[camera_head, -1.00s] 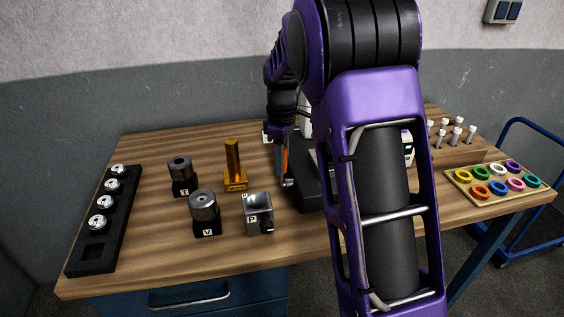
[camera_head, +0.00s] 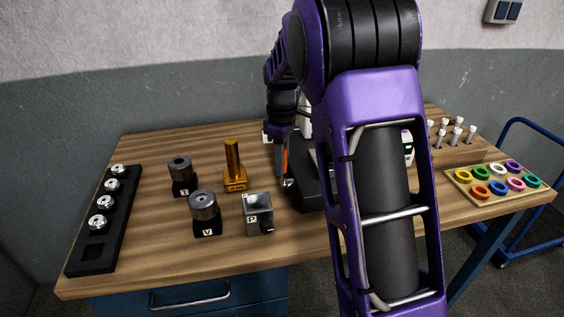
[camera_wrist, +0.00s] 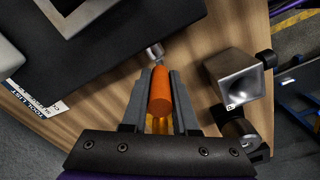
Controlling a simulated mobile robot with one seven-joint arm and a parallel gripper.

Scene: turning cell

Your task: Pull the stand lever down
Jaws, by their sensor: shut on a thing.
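The stand lever's orange handle (camera_wrist: 160,92) lies between the two fingers of my gripper (camera_wrist: 158,100) in the wrist view, and the fingers are shut on it. A short metal rod (camera_wrist: 154,50) joins the handle toward the dark stand (camera_wrist: 100,50). In the head view the orange handle (camera_head: 285,162) shows as a thin strip at my gripper (camera_head: 284,178), just left of the black stand base (camera_head: 310,192). My own arm hides most of the stand there.
A square metal funnel-like holder marked P (camera_head: 258,212) stands close to the gripper. A brass post (camera_head: 233,165), holders marked T (camera_head: 181,176) and V (camera_head: 204,212), and a black rack (camera_head: 104,222) are left. A ring tray (camera_head: 497,182) is right. The front tabletop is clear.

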